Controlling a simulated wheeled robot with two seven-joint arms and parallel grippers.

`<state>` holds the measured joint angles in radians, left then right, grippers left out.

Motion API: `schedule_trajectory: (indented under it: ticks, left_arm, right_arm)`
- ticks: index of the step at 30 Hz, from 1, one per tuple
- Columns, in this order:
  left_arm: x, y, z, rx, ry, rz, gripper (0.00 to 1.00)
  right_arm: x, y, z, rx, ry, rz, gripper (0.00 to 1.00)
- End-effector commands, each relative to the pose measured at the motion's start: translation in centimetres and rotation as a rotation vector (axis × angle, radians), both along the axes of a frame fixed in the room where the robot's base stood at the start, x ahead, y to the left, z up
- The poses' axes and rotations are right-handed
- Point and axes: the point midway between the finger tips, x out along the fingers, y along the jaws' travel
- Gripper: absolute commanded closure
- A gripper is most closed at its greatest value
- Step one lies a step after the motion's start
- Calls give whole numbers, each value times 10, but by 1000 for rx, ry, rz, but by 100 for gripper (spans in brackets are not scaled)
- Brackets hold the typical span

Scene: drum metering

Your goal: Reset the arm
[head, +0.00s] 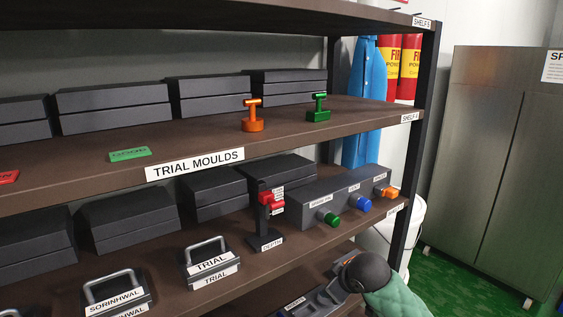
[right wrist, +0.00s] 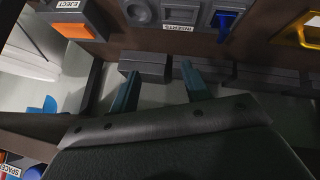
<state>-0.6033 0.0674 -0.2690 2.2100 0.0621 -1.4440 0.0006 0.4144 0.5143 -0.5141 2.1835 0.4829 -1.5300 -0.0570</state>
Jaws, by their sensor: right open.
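My right arm, in a green padded sleeve with a dark round joint, comes in at the bottom of the head view, in front of the lowest visible shelf. My right gripper (right wrist: 160,90) shows in the right wrist view as two teal fingers spread apart with nothing between them. Beyond the fingers are dark grey blocks (right wrist: 145,67) on a shelf. Whether the fingers touch anything I cannot tell. My left gripper is in neither view.
The wrist view shows an orange block (right wrist: 77,31), a blue handle (right wrist: 226,22) and a yellow handle (right wrist: 308,34) close by. In the head view, shelves hold a red-handled depth stand (head: 269,202), a control box (head: 320,190) and moulds. A metal cabinet (head: 495,170) stands right.

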Motion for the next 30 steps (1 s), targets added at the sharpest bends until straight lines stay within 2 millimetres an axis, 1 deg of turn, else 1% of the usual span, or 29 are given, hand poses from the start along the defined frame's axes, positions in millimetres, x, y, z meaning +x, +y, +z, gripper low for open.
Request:
schedule_trajectory:
  ticks: [1,3,8,12,17,23,29,30]
  left_arm:
    - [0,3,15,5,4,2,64]
    - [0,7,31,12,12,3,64]
    - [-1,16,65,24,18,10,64]
    - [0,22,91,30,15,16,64]
    - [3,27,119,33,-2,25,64]
    - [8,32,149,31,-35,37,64]
    - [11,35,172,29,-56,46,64]
    - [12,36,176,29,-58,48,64]
  right_arm:
    - [-10,1,2,11,-4,-32,53]
    - [-23,0,1,22,-14,-83,53]
    - [-54,-5,-6,45,-12,-187,53]
    - [-84,-11,-17,63,8,-262,53]
    - [-119,-16,-32,83,47,-332,53]
    - [-169,-21,-54,114,122,-407,53]
    - [-224,-19,-81,150,235,-460,53]
    - [-235,-18,-87,156,261,-470,53]
